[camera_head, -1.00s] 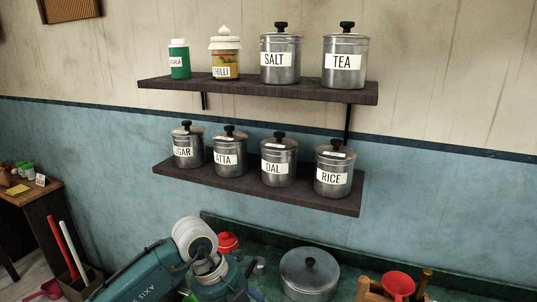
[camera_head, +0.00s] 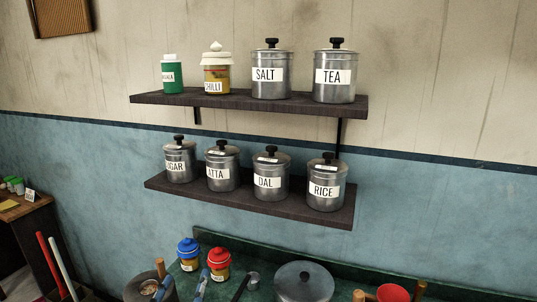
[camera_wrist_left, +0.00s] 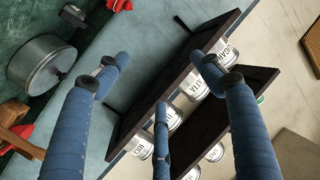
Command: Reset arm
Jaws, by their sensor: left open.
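My left gripper (camera_head: 182,287) shows only as blue fingertips at the bottom edge of the head view, in front of the counter. In the left wrist view its blue fingers (camera_wrist_left: 162,78) are spread apart, with nothing held between them. The rest of the left arm is out of the head view. Beyond the fingers, the wrist view shows the dark shelves and labelled tins, tilted. My right gripper is in neither view.
An upper shelf (camera_head: 240,102) and lower shelf (camera_head: 250,204) carry labelled containers. Below, the green counter holds a blue-lidded jar (camera_head: 189,265), a red-lidded jar (camera_head: 219,272), a lidded grey pot (camera_head: 304,284) and a red funnel-like item (camera_head: 393,292). The wall between is clear.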

